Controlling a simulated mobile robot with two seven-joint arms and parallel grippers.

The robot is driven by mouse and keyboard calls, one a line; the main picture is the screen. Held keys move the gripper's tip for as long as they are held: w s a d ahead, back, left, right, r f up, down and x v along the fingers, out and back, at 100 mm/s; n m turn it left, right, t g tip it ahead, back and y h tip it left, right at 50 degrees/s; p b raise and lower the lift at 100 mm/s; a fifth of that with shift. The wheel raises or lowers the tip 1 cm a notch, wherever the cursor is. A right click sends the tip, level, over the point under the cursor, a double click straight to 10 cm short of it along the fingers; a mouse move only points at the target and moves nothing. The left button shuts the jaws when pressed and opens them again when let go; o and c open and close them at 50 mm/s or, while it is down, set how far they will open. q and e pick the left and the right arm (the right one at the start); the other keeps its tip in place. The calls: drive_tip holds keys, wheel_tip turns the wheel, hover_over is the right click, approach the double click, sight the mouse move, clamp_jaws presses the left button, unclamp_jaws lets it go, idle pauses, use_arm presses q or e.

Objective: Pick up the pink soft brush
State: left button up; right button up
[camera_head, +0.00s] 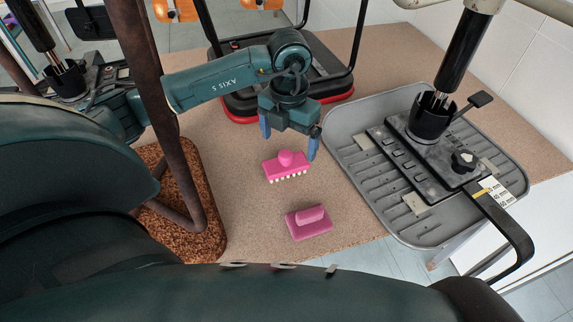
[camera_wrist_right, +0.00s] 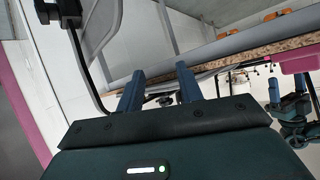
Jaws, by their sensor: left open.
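Two pink brushes are on the brown speckled tabletop (camera_head: 235,190). One brush (camera_head: 286,168) has a round knob and a row of white bristles. The other brush (camera_head: 309,224) has a long raised handle, a plain pink block and no bristles showing; it lies nearer to me. I cannot tell for sure which is the soft one. My left gripper (camera_head: 289,138) points down, open and empty, just above and behind the bristled brush, with its blue fingers apart. My right gripper (camera_wrist_right: 158,76) is open and empty in the right wrist view, pointing at the table's edge.
A grey ribbed tray (camera_head: 345,120) with a black chair mechanism stands at the right. A black and red frame (camera_head: 332,88) stands behind my left gripper. A brown cork-like block (camera_head: 200,240) and a rusty frame (camera_head: 175,130) are at the left. Bare tabletop surrounds the brushes.

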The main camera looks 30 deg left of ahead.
sight(287, 153)
use_arm(q)
drive_tip(key=shift+s+a+f, duration=0.1)
drive_tip(key=shift+s+f, duration=0.05)
drive_tip(key=shift+f, duration=3.05)
drive_tip(key=c, duration=1.3)
